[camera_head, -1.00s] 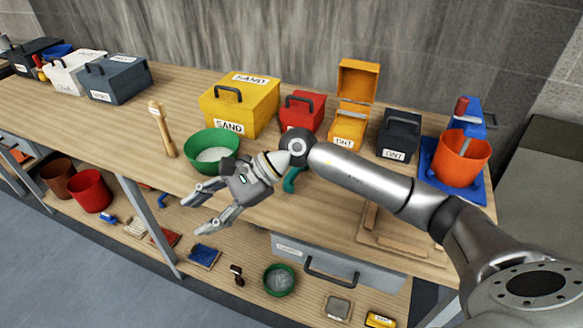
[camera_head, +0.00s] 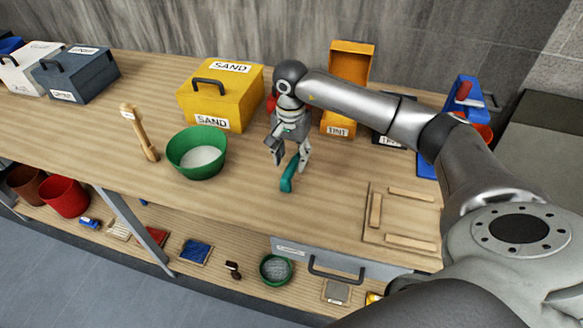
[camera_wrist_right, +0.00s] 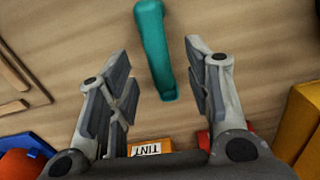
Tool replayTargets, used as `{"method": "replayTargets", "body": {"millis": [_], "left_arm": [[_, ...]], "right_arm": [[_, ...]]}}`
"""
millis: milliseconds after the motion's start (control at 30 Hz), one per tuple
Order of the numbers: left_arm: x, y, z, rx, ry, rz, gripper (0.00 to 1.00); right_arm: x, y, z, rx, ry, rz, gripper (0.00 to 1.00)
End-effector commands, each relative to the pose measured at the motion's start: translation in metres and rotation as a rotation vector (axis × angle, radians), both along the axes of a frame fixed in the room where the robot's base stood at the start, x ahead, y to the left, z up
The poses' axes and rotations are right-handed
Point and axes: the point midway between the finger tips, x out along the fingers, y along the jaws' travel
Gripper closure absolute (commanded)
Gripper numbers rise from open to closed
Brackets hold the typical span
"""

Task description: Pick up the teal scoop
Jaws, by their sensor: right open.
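The teal scoop (camera_head: 288,178) lies on the wooden workbench, right of the green bowl. My right gripper (camera_head: 289,162) is open above its far end and points down, with no visible hold on it. In the right wrist view the scoop (camera_wrist_right: 155,45) runs from the top edge to between the two open fingers of the gripper (camera_wrist_right: 160,85). Its near end in the head view is clear; its other end is partly hidden behind my fingers. My left gripper is not in view.
The green bowl (camera_head: 197,153) holds pale sand. The yellow sand box (camera_head: 221,96) stands behind it. The orange tint box (camera_head: 338,122) is behind my right arm. A wooden frame (camera_head: 368,220) lies to the right. Bare bench lies around the scoop.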

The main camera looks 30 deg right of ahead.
Motion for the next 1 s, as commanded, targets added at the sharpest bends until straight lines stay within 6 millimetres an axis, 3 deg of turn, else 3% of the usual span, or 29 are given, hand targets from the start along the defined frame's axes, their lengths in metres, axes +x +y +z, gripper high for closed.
{"method": "replayTargets", "body": {"millis": [133,400,700,1000], "left_arm": [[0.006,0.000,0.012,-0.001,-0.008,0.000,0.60],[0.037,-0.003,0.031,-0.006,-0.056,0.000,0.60],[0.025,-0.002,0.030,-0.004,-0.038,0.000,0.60],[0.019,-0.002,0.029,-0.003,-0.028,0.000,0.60]], "right_arm": [[-0.002,0.000,-0.011,0.002,0.005,0.000,0.54],[-0.003,-0.001,-0.048,0.002,0.003,-0.002,0.54],[-0.003,-0.001,-0.053,0.001,-0.002,0.000,0.55],[-0.003,-0.001,-0.053,0.001,-0.001,-0.001,0.93]]}}
